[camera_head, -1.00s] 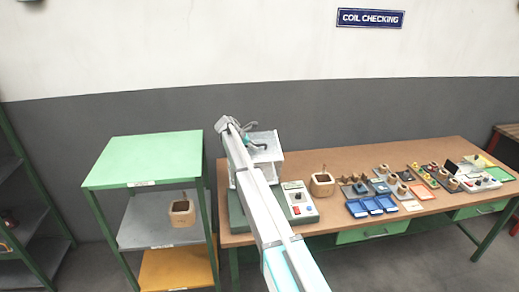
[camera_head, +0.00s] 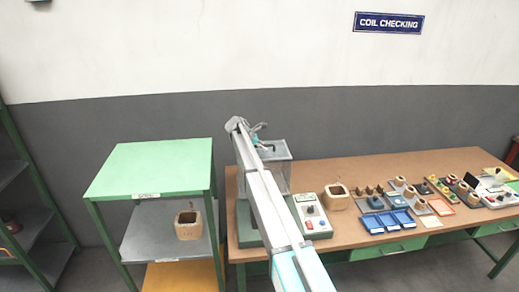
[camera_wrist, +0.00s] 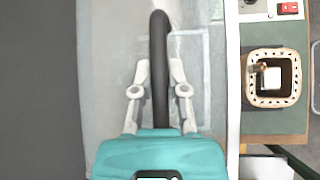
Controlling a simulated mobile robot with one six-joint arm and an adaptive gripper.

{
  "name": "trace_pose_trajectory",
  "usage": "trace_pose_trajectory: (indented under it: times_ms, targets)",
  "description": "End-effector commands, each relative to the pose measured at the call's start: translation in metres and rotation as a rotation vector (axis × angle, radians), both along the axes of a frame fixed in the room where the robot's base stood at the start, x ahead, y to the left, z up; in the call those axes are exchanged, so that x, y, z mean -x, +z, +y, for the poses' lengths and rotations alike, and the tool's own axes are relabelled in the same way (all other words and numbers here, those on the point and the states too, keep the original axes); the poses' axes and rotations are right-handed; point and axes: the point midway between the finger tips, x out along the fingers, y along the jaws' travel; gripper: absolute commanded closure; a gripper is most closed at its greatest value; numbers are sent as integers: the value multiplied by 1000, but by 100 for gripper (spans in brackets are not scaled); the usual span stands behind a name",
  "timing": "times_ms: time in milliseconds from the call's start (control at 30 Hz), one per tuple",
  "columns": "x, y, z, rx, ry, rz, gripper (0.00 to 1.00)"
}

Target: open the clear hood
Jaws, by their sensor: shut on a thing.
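The clear hood (camera_head: 279,168) stands on a tester at the left end of the long table. It is a see-through box, and my arm hides part of it in the head view. In the wrist view the hood (camera_wrist: 204,60) fills the middle, with a dark curved handle (camera_wrist: 160,50) on it. My gripper (camera_wrist: 160,75) is shut on this handle, one finger on each side. In the head view my gripper (camera_head: 262,146) is at the hood's top and small. I cannot tell whether the hood is lifted at all.
A control panel (camera_head: 314,214) with a red switch is right of the hood. A wooden coil (camera_head: 337,197) stands beside it, and blue trays (camera_head: 387,222) lie farther right. A green-topped rack (camera_head: 150,168) is close on the left, with another coil (camera_head: 188,226) on its middle shelf.

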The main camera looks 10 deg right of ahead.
Motion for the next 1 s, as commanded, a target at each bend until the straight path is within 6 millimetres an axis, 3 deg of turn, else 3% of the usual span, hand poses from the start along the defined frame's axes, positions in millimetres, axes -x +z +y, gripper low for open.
trace_pose_trajectory:
  times_ms: [33,433,467,633,1000]
  targets:
    - [1,1,-7,9,-8,1,100]
    - [0,1,-1,9,-2,2,100]
    - [0,1,-1,9,-2,2,78]
    - [0,1,4,7,3,1,46]
    - [-1,1,8,3,8,0,46]
